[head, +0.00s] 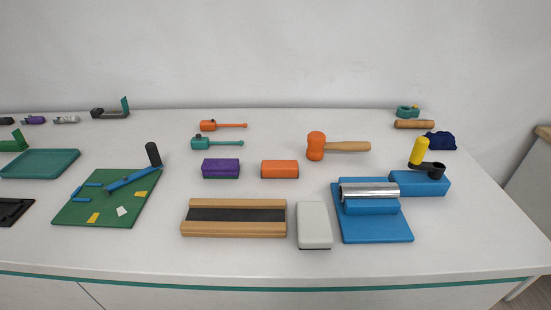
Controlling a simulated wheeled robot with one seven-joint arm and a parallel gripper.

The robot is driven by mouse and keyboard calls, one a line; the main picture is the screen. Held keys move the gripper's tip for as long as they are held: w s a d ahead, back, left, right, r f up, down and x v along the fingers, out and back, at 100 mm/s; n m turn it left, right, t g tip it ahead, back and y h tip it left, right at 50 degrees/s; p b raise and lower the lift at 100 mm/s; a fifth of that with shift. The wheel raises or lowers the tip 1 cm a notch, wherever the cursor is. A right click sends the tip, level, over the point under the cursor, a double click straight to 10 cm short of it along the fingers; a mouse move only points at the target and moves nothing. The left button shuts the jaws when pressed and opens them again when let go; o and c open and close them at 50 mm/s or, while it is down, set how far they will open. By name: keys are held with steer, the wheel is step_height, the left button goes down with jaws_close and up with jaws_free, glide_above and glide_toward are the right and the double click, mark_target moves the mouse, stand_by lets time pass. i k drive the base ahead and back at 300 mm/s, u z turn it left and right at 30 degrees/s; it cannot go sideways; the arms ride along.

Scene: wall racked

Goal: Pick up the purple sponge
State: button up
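The purple sponge (221,168) is a small block with a purple top and a dark green lower edge. It lies flat on the white table, left of the middle in the head view. An orange block (280,169) of similar size lies just to its right, with a gap between them. My gripper is not in the head view, and nothing touches or covers the sponge.
A wooden block with a dark strip (235,229) lies in front of the sponge. A teal tool (216,143) lies behind it. A green board (107,198) is to the left, and a blue roller device (372,208) to the right. Bare table surrounds the sponge.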

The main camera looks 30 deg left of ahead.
mark_target(211, 168)
steer(key=z, duration=0.1)
steer(key=k, duration=1.2)
steer(key=u, duration=1.05)
steer(key=i, duration=0.85)
